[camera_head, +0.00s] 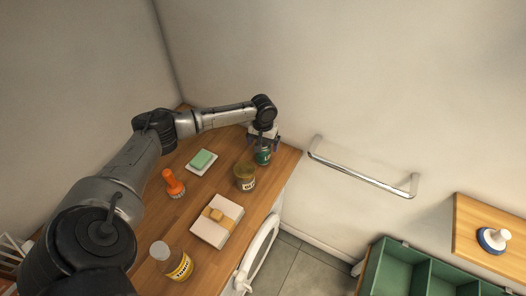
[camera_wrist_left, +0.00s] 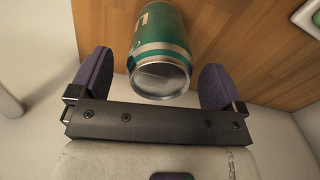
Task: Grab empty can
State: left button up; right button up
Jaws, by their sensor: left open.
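The can is a green and silver cylinder (camera_wrist_left: 160,45) in the left wrist view. It stands on the wooden counter and lies between my spread finger pads. In the head view the green can (camera_head: 263,156) is at the far end of the counter, partly covered by my gripper. My left gripper (camera_head: 264,143) is open around the can's near side; its fingers (camera_wrist_left: 157,85) show gaps to the can on both sides. My right gripper is not in view.
On the counter (camera_head: 205,262) are a jar (camera_head: 245,178), a green sponge on a white dish (camera_head: 201,160), an orange-handled brush (camera_head: 173,184), a tied packet (camera_head: 217,220) and a yellow-labelled jar (camera_head: 172,261). A metal rail (camera_head: 360,174) is on the wall. A green divided crate (camera_head: 420,270) stands lower right.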

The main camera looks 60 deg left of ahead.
aim_at(263, 158)
pick_arm(q)
jog(key=shift+f, duration=1.4)
jog(key=shift+c, duration=0.4)
jog(key=c, duration=0.9)
